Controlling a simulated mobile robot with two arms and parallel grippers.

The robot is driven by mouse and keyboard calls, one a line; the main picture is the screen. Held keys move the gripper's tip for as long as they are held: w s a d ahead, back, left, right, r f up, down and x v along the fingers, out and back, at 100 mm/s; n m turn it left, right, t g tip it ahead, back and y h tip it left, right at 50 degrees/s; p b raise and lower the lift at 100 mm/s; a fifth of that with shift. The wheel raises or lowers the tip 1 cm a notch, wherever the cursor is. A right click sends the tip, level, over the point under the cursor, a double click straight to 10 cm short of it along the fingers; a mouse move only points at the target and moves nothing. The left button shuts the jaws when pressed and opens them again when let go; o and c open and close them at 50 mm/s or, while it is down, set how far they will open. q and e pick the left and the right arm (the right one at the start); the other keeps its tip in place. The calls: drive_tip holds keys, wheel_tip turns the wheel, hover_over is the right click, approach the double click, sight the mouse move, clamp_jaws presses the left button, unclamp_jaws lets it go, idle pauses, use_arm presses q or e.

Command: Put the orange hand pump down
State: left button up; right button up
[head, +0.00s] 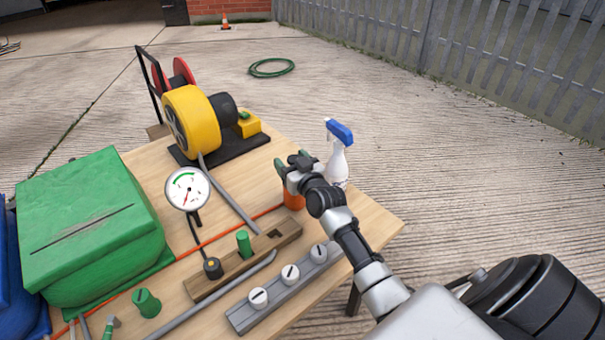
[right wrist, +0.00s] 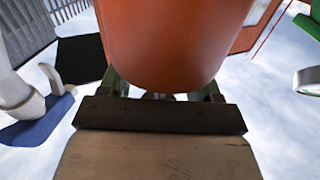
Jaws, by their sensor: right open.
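The orange hand pump (head: 293,199) stands near the right side of the wooden table in the head view, partly hidden by my right gripper (head: 294,168). Its orange body (right wrist: 175,45) fills the upper middle of the right wrist view. My right gripper (right wrist: 161,93) is open, with its fingers on either side of the pump. Whether the fingers touch it I cannot tell. The pump's underside is hidden, so its contact with the table is not clear. My left gripper is not in view.
A white spray bottle (head: 338,161) with a blue head stands close beside the pump. A wooden block with a green peg (head: 244,243), a grey strip with white knobs (head: 290,274) and a gauge (head: 188,188) are nearby. The table's right corner (head: 380,222) is bare.

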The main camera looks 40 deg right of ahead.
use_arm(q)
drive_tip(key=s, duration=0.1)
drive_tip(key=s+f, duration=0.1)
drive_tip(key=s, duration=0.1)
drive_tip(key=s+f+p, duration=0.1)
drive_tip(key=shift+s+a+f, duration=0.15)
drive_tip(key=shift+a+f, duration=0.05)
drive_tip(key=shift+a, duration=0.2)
use_arm(e)
drive_tip(key=s+a, duration=0.1)
drive_tip(key=s, duration=1)
drive_tip(key=shift+s, duration=0.3)
